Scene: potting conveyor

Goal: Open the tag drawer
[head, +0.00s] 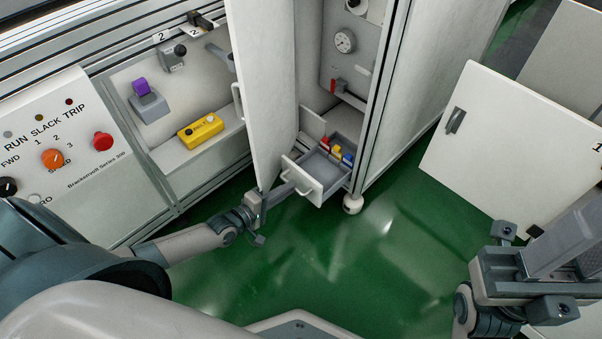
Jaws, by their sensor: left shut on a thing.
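The tag drawer (309,189) is pulled out of the lower part of an open cabinet. Red, yellow and blue tags (336,151) lie toward its back. Its pale front carries a bar handle (286,175). My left gripper (282,190) reaches in from the left and is shut on the drawer handle; its fingertips partly hide the grip. My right gripper (565,245) is at the lower right, far from the drawer. Its fingertips run toward the frame edge, so its opening is unclear.
A tall cabinet door (265,90) stands open left of the drawer. Another white door panel (500,140) is at the right. A control panel (60,150) and yellow pendant (201,131) are at the left. The green floor (330,255) before the drawer is clear.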

